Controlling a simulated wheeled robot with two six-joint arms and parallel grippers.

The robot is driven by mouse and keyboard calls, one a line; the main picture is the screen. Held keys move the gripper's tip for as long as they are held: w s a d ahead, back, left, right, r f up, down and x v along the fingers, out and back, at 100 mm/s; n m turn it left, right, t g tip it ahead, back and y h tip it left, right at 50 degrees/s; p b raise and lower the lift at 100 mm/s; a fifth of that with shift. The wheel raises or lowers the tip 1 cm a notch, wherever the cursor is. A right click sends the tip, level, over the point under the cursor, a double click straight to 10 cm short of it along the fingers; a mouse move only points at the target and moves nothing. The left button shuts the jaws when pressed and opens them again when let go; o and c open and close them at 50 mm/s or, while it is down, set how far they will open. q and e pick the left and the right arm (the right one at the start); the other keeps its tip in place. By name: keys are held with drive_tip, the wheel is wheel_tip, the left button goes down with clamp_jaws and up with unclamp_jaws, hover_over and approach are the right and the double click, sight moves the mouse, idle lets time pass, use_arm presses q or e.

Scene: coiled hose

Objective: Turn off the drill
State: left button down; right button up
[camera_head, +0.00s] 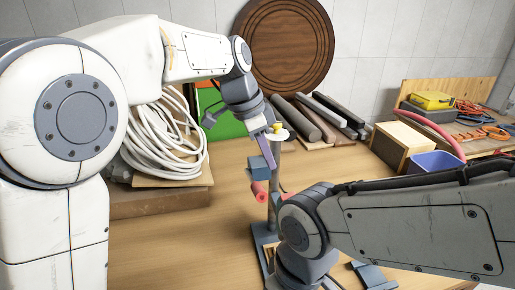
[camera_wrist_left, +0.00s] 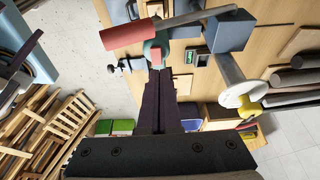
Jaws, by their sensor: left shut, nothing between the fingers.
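The drill seems to be the bench drill stand, with a blue-grey base (camera_head: 262,238), an upright post and a red cylinder (camera_head: 260,194). In the left wrist view the red cylinder (camera_wrist_left: 128,35), a blue-grey block (camera_wrist_left: 214,34) and a small box with a green face (camera_wrist_left: 193,56) show around the head. My left gripper (camera_head: 269,160) is shut and empty, pointing down at the head. In the left wrist view its fingertips (camera_wrist_left: 158,76) are just below a small red part (camera_wrist_left: 156,55); I cannot tell if they touch.
A coiled white hose (camera_head: 165,140) lies on boards at the left. Dark rods (camera_head: 297,120) lie behind the post. A wooden box (camera_head: 402,143), a blue bin (camera_head: 436,163) and a yellow case (camera_head: 432,100) stand at the right. The table's left front is clear.

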use_arm(q)
drive_tip(key=shift+s+a+r+b, duration=0.15)
drive_tip(key=shift+a+r, duration=0.5)
drive_tip(key=shift+r, duration=0.3)
drive_tip(key=shift+s+a+r+b, duration=0.15)
drive_tip(key=shift+a+r, duration=0.5)
drive_tip(key=shift+r, duration=0.25)
use_arm(e)
drive_tip(key=shift+f, duration=0.45)
